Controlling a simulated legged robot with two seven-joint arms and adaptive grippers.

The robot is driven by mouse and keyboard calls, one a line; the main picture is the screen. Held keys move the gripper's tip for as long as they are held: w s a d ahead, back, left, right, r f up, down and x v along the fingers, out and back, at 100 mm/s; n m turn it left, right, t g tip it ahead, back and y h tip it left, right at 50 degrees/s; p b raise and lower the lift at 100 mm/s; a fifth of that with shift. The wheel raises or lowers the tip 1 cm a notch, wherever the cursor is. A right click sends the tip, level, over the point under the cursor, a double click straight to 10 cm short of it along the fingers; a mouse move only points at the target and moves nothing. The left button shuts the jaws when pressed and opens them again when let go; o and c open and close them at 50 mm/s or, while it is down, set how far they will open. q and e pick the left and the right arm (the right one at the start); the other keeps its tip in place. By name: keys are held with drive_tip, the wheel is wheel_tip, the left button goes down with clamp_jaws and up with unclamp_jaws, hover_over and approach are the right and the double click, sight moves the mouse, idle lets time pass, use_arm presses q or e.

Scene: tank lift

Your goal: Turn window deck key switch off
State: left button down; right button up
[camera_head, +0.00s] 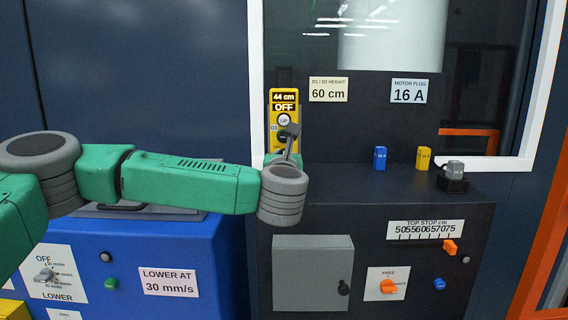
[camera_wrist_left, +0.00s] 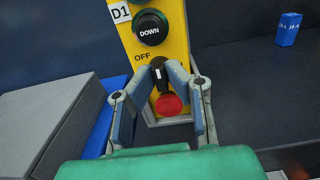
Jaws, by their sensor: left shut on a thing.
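The yellow control box (camera_head: 275,100) stands upright at the window's left side. Its display reads 44 cm and OFF, with an UP button below. In the left wrist view the yellow panel (camera_wrist_left: 173,20) shows a DOWN button, an OFF label and, under it, the black key switch (camera_wrist_left: 158,76) with a white mark. A round red part (camera_wrist_left: 168,105) sits just below the switch. My left gripper (camera_wrist_left: 166,72) has its fingertips closed around the key switch, partly hiding it. In the head view my left gripper (camera_head: 291,137) covers the box's lower part. My right gripper is not seen.
On the dark ledge to the right stand a blue block (camera_head: 380,158), a yellow block (camera_head: 423,158) and a grey-topped plug (camera_head: 454,175). A grey box (camera_head: 313,280) and an orange knob (camera_head: 388,287) are on the front below. A blue cabinet (camera_head: 200,245) stands left.

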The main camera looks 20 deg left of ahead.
use_arm(q)
drive_tip(key=shift+f, duration=0.5)
drive_tip(key=c, duration=1.9)
unclamp_jaws()
drive_tip(key=shift+w, duration=0.25)
drive_tip(key=shift+s+d+r, duration=0.1)
drive_tip(key=shift+s+r, duration=0.1)
drive_tip(key=shift+s, duration=0.15)
drive_tip(key=v, duration=1.1)
drive_tip(key=shift+f, duration=0.2)
